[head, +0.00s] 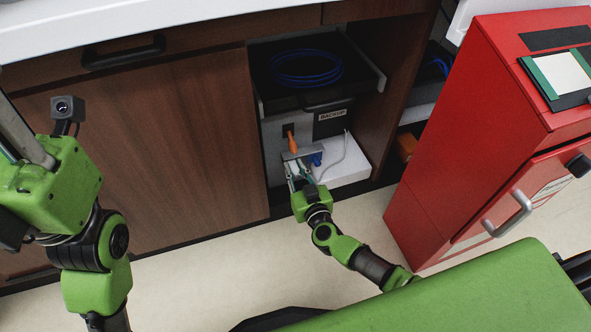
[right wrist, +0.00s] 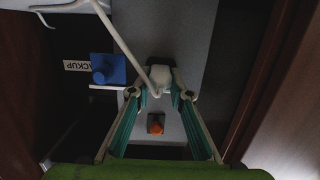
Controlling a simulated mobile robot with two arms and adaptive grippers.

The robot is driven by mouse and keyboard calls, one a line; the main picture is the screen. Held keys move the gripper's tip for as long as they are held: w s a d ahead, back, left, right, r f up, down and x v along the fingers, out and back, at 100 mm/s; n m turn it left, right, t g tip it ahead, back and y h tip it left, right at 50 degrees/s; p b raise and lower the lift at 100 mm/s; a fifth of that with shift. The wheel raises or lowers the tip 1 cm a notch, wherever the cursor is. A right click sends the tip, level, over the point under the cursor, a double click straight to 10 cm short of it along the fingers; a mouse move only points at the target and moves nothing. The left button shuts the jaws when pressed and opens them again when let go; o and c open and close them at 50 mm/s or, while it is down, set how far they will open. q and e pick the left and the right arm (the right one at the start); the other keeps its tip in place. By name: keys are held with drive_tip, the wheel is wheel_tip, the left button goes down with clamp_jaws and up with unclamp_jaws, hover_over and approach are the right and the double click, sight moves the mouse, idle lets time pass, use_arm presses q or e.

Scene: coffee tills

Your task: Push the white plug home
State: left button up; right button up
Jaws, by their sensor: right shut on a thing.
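The white plug (right wrist: 160,77) is between the fingertips of my right gripper (right wrist: 159,90), which is shut on it. A white cable (right wrist: 124,37) passes by it in the right wrist view. In the head view my right gripper (head: 299,174) reaches into the open cabinet bay, and its fingers hide the plug there. I cannot tell how deep the plug sits. My left arm is at the left edge, with its gripper (head: 20,135) partly cut off; its jaws cannot be read.
A blue part (head: 316,159) is just right of the gripper, beside the white cable (head: 340,157). A BACKUP label (head: 332,115) marks the unit. The red cabinet (head: 470,130) stands to the right.

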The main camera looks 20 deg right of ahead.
drive_tip(key=o, duration=1.1)
drive_tip(key=shift+s, duration=0.5)
drive_tip(key=s, duration=0.3)
drive_tip(key=s+r, duration=0.1)
drive_tip(key=s, duration=0.3)
drive_tip(key=s+r, duration=0.1)
drive_tip(key=s, duration=0.2)
drive_tip(key=shift+s+d, duration=0.15)
drive_tip(key=shift+s, duration=0.25)
